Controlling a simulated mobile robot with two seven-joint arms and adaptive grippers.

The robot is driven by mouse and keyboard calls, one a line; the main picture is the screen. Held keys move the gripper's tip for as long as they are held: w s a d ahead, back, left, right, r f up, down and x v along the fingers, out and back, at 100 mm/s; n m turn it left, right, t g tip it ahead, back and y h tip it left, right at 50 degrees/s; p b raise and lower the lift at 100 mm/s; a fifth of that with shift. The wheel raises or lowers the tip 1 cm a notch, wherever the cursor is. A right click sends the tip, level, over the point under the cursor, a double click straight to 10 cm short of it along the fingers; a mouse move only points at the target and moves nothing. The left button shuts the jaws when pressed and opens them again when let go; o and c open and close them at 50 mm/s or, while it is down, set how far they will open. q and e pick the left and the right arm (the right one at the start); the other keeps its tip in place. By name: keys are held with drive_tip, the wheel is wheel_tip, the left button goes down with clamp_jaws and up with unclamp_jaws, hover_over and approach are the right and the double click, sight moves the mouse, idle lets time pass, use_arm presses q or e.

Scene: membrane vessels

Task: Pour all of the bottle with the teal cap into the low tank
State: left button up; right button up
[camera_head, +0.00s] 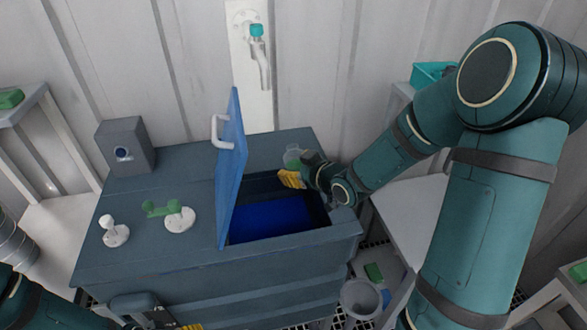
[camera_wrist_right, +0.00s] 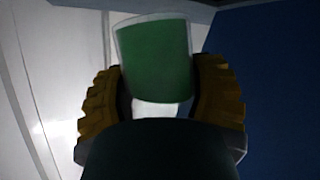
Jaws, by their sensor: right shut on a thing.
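The low tank (camera_head: 150,240) is a blue-grey box with its blue lid (camera_head: 232,165) standing open. Deep blue shows inside its opening (camera_head: 275,220). My right gripper (camera_head: 297,172) is over the back right of the opening, shut on a clear vessel with green on it or in it (camera_head: 293,157). In the right wrist view this vessel (camera_wrist_right: 155,60) sits tilted between the two yellow fingers. No teal cap shows on it, and I cannot tell if anything flows out. My left gripper (camera_head: 165,318) is at the bottom edge, partly cut off.
A grey box (camera_head: 125,148), a white knob (camera_head: 115,232) and a green-handled valve (camera_head: 170,212) stand on the tank's left top. A bucket (camera_head: 360,298) stands on the floor at the lower right.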

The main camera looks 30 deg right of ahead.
drive_tip(key=shift+d+f+n+h+b, duration=0.15)
drive_tip(key=shift+f+n+h+b, duration=0.05)
drive_tip(key=shift+f+b, duration=0.2)
drive_tip(key=shift+d+f+n+h+b, duration=0.15)
drive_tip(key=shift+f+n+h+b, duration=0.1)
drive_tip(key=shift+f, duration=0.25)
drive_tip(key=shift+w+d+f, duration=0.1)
drive_tip(key=shift+d+f, duration=0.05)
drive_tip(key=shift+d, duration=0.1)
drive_tip(key=d+n+h, duration=0.1)
drive_tip(key=n, duration=0.1)
drive_tip(key=d+f+n+h, duration=0.1)
drive_tip(key=shift+w+d+n+t+h, duration=0.15)
drive_tip(key=shift+n+t+h, duration=0.1)
drive_tip(key=shift+n+t, duration=0.15)
drive_tip(key=shift+w+d+n+h+p, duration=0.1)
drive_tip(key=shift+d+n+h+p, duration=0.15)
drive_tip(key=shift+n+h+p, duration=0.4)
drive_tip(key=shift+d+n+t, duration=0.15)
drive_tip(key=shift+n+t, duration=0.15)
drive_tip(key=shift+n+b, duration=0.3)
drive_tip(key=shift+b, duration=0.25)
drive_tip(key=shift+r, duration=0.1)
